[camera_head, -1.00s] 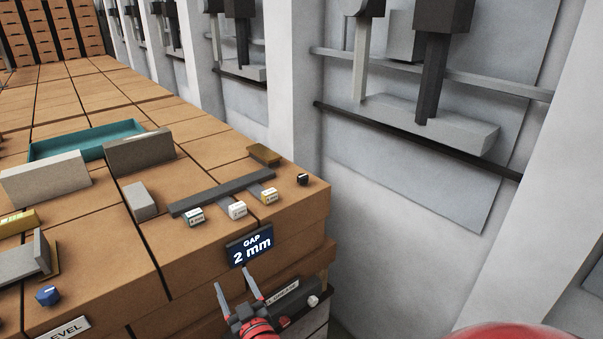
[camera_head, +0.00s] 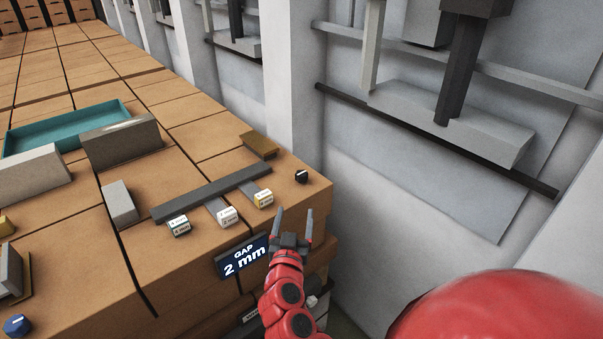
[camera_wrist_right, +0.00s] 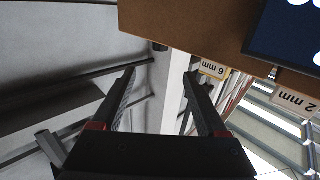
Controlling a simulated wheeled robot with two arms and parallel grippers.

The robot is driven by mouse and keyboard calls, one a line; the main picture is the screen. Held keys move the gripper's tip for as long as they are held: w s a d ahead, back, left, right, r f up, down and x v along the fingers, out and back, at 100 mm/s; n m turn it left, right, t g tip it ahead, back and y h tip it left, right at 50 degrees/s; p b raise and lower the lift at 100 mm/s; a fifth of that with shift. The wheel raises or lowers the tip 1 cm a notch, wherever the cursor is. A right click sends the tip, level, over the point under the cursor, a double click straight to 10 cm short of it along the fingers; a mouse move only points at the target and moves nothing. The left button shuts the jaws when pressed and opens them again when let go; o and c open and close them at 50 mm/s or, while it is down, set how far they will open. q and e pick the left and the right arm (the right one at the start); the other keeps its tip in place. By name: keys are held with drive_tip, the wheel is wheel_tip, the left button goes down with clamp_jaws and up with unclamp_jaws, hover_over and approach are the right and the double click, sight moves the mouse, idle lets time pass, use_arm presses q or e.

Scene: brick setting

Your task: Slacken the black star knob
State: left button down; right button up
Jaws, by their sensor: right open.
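The small black knob (camera_head: 302,176), with a pale mark, sits on top of the brick block near its right corner in the head view. Its star shape is too small to make out. My right gripper (camera_head: 295,210) is open and empty, its fingers pointing up the picture, just below the knob and apart from it. In the right wrist view the open fingers (camera_wrist_right: 161,73) show nothing between them. A small dark piece beyond them at the brick edge may be the knob; I cannot tell. My left gripper is out of view.
A dark bar with tagged pieces, including a yellow-tagged one (camera_head: 264,198), lies left of the knob. A blue knob (camera_head: 17,325) is lower left. A grey wall stands right.

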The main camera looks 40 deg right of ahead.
sight(301, 180)
drive_tip(key=p+x, duration=0.5)
drive_tip(key=x, duration=0.8)
drive_tip(key=shift+w+d, duration=0.2)
drive_tip(key=shift+w, duration=0.15)
drive_tip(key=shift+w+d, duration=0.45)
drive_tip(key=shift+w, duration=0.05)
drive_tip(key=shift+f, duration=0.1)
clamp_jaws()
